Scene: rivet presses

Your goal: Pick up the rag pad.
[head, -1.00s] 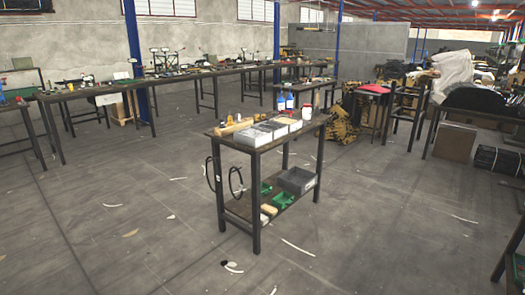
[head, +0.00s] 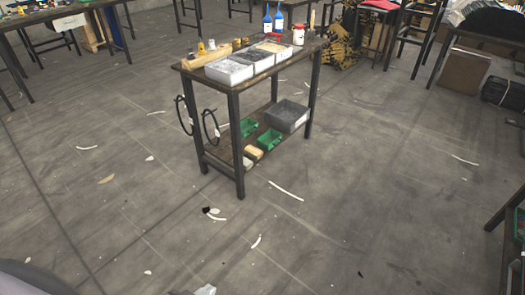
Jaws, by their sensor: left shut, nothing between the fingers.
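I cannot tell for sure which thing is the rag pad. A small tan block (head: 254,152) and a whitish piece (head: 247,163) lie at the near left end of the lower shelf (head: 222,152) of the dark work table, and either may be it. They are too small to show cloth. My left gripper (head: 205,290) shows only as a small pale tip at the bottom edge, well short of the table. It is shut with nothing in it, and most of it is cut off. My right gripper is not in view.
The table top (head: 207,77) carries several grey trays (head: 228,70), blue bottles (head: 279,19) and a white jar (head: 298,36). Green bins (head: 268,139) and a grey crate (head: 287,115) share the lower shelf. Black cable loops (head: 210,125) hang at the left end. The floor in front is open, with flat scraps.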

